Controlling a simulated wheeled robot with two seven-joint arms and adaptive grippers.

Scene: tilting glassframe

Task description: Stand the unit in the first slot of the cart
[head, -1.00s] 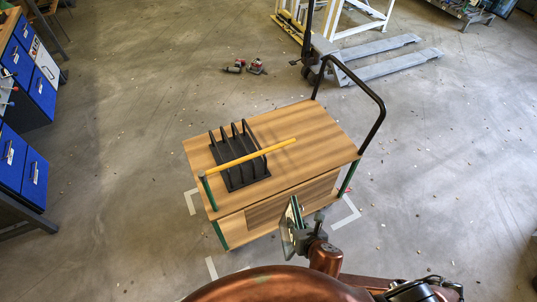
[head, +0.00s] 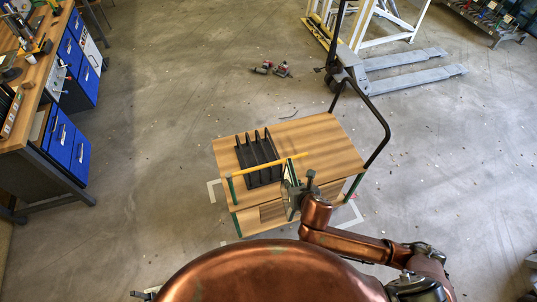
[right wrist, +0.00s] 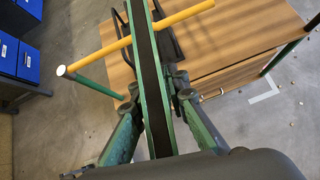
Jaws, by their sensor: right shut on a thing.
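The unit (head: 289,194) is a thin glass pane with green edges; in the head view it is upright at the cart's near side, seen nearly edge-on. In the right wrist view the unit (right wrist: 149,62) is a long green and dark strip running away from me. My right gripper (head: 303,188) is shut on it; its two fingers (right wrist: 156,105) press from both sides. The cart (head: 325,141) has a wooden top. A black rack (head: 257,151) with upright dividers forming slots stands on it, left of the unit. Only a small dark piece, perhaps my left gripper (head: 144,294), shows at the bottom edge.
A yellow bar (head: 262,167) on a green post crosses above the cart, in front of the rack; in the right wrist view the unit overlaps it. The cart's black handle (head: 379,125) rises at the right. The top right of the rack is bare.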

